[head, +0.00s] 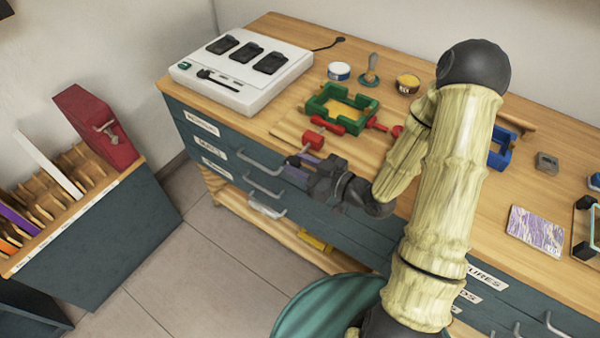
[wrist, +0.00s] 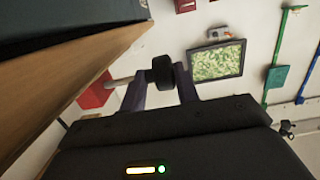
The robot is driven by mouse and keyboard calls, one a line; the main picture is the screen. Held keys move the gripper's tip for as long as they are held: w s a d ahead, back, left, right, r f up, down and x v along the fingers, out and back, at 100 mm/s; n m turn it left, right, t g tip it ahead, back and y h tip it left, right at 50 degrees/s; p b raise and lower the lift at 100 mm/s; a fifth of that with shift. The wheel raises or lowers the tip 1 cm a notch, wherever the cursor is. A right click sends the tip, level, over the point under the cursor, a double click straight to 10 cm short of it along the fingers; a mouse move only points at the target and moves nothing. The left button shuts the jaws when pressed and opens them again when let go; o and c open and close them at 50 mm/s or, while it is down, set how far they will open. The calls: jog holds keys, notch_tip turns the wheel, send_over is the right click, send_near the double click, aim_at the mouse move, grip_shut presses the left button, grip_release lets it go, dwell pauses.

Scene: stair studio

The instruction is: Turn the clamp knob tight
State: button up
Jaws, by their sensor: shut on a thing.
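The black clamp knob (wrist: 161,71) sits between my purple fingertips in the wrist view, on the end of a thin metal rod (wrist: 121,81). The rod runs left towards a red block (wrist: 94,93), which looks like the clamp body. In the head view the red clamp (head: 313,140) is at the bench's front edge. My gripper (head: 297,165) is just in front of and below that edge, shut on the knob; it also shows in the wrist view (wrist: 164,78). The knob is small and mostly covered by my fingers in the head view.
A green frame (head: 370,108) with red clamps lies on the bench behind my gripper. A white charger box (head: 240,98) stands at the back left. Drawer handles (head: 262,160) stick out below the bench edge. A rack with a red case (head: 95,130) stands at left.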

jog(key=shift+s+a+f+y+b, duration=0.2)
jog(key=shift+s+a+y+b, duration=0.15)
jog(key=shift+b, duration=0.25)
jog(key=o, duration=0.8)
jog(key=shift+w+d, duration=0.1)
jog(key=shift+r, duration=0.1)
jog(key=shift+d, duration=0.1)
jog(key=shift+d+r+p, duration=0.1)
jog(key=shift+d+p, duration=0.05)
jog(key=shift+p, duration=0.2)
jog(key=p+v, duration=0.2)
jog(key=p, duration=0.1)
jog(key=shift+d+r, duration=0.1)
jog(key=shift+r, duration=0.05)
jog(key=p+v, duration=0.1)
jog(key=v, duration=0.4)
jog(key=p+v, duration=0.1)
jog(key=v, duration=0.4)
jog(key=p+v, duration=0.2)
jog(key=v, duration=0.2)
jog(key=shift+s+d+f, duration=0.15)
jog(key=shift+s+f, duration=0.3)
jog(key=shift+s, duration=0.05)
